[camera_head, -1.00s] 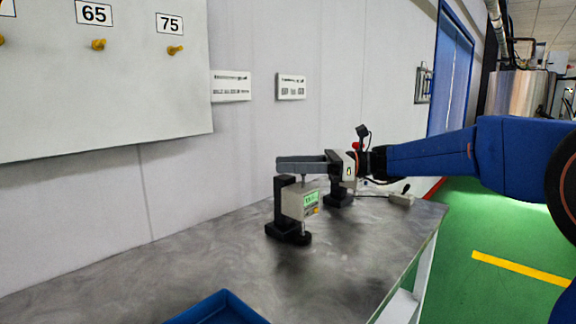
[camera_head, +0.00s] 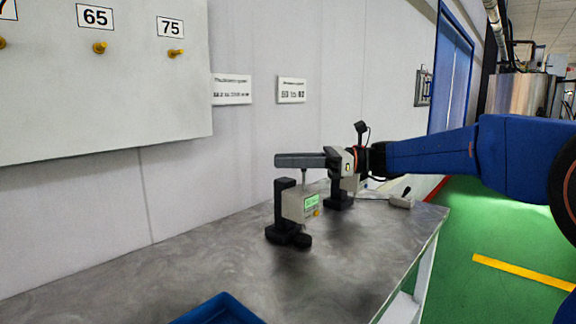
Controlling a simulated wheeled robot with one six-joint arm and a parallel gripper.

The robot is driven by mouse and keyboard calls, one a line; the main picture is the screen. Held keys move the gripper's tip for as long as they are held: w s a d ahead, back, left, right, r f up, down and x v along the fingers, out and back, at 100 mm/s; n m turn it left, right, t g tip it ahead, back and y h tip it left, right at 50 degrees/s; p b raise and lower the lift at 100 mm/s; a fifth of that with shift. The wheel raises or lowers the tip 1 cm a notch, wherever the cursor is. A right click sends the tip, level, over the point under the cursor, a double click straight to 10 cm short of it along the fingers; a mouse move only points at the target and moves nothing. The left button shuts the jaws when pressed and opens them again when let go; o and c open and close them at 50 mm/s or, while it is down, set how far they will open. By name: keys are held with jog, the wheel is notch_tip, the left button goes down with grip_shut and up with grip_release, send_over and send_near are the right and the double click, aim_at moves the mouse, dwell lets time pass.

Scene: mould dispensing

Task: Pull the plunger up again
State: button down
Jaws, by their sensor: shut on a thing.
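A thickness gauge (camera_head: 300,206) with a black C-shaped stand and a grey box with a green display stands upright on the table. Its plunger rod (camera_head: 304,178) shows as a thin vertical pin between the top of the box and my gripper. My gripper (camera_head: 290,161) reaches in from the right, level, with its long grey fingers above the gauge. It is shut on the top of the plunger, which the fingers hide. A clear gap shows between the fingers and the gauge box.
A second black-based device (camera_head: 338,203) stands behind the gauge, partly hidden by my gripper. A small grey device with a cable (camera_head: 401,201) lies near the table's right edge. A blue tray (camera_head: 220,309) is at the front. The grey table (camera_head: 150,277) is clear on the left.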

jog(key=c, duration=1.5)
grip_release()
jog(key=shift+c, duration=0.2)
jog(key=w+d, duration=0.2)
jog(key=d, duration=1.5)
jog(key=shift+d, duration=0.15)
jog(key=shift+w, duration=0.1)
